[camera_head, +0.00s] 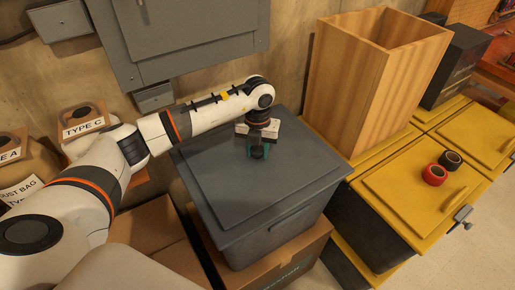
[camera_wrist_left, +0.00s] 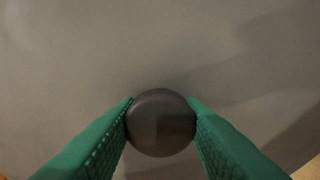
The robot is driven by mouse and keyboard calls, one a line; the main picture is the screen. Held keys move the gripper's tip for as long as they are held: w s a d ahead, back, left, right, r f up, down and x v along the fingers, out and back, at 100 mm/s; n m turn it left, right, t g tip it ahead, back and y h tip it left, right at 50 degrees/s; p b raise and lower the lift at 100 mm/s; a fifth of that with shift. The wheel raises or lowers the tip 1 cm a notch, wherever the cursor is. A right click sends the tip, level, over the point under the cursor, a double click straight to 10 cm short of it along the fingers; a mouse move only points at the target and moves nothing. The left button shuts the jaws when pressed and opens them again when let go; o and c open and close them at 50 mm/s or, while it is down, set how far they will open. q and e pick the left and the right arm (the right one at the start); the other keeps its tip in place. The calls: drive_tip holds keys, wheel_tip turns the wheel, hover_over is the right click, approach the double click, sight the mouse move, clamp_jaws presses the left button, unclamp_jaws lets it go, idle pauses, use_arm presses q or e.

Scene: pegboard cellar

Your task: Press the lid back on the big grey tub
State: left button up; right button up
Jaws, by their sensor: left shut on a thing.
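The big grey tub (camera_head: 285,226) stands on a cardboard box in the middle of the head view. Its dark grey lid (camera_head: 225,190) lies over the top, roughly lined up with the rim. I cannot tell whether it is fully seated all round. My left gripper (camera_head: 259,153) is over the far half of the lid, pointing down. In the left wrist view its green fingers (camera_wrist_left: 162,118) are shut on a round dark knob (camera_wrist_left: 160,124), with the plain grey lid surface behind it. My right gripper is not in view.
A tall open wooden box (camera_head: 345,90) stands behind and right of the tub. Yellow-lidded bins (camera_head: 400,195) are at the right, with red and black rolls (camera_head: 434,175) on one. Labelled cardboard bins (camera_head: 85,125) are at the left. A grey wall cabinet (camera_head: 185,35) hangs behind.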

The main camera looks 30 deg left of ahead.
use_arm(q)
drive_tip(key=shift+f, duration=0.1)
idle(0.8)
drive_tip(key=o, duration=1.7)
drive_tip(key=shift+c, duration=0.2)
drive_tip(key=shift+r+p, duration=2.35)
drive_tip(key=shift+r, duration=1.2)
clamp_jaws()
